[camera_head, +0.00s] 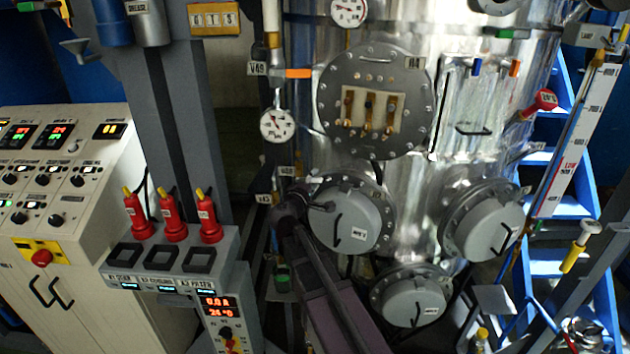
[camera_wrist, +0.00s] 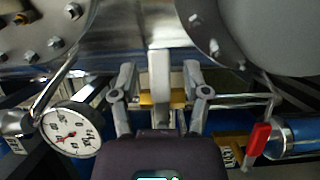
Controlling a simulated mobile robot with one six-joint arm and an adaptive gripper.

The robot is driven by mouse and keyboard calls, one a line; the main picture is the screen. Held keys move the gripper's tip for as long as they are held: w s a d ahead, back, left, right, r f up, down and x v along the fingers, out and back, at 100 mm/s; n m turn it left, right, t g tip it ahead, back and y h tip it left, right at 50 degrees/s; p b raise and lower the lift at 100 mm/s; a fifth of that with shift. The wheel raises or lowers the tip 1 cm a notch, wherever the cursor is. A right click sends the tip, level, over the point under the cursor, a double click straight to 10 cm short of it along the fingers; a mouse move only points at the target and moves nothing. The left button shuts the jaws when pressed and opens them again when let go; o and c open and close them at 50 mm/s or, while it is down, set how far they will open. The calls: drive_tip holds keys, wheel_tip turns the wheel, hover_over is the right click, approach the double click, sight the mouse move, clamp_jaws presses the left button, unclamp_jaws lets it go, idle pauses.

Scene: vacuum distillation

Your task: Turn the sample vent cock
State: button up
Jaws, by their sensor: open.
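My gripper (camera_wrist: 159,80) is open in the wrist view, its two grey fingers apart. A pale grey upright bar (camera_wrist: 159,68) stands between the fingers, with a yellow brass-coloured piece (camera_wrist: 177,97) across its lower part. These look like a cock's lever and body, but no label confirms that this is the sample vent cock. I cannot tell whether the fingers touch the bar. A red lever (camera_wrist: 257,142) on a pipe fitting is to the right of the gripper. In the head view my gripper (camera_head: 322,206) is small and dark, beside the vessel's lower left cover.
The steel vessel (camera_head: 408,172) carries round bolted covers, including the lower left one (camera_head: 352,226). A pressure gauge (camera_wrist: 68,132) is left of my gripper. A control cabinet (camera_head: 85,200) and red plugs (camera_head: 174,225) stand at left, blue stairs (camera_head: 570,200) at right.

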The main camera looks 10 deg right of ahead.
drive_tip(key=shift+w+d, duration=0.25)
clamp_jaws()
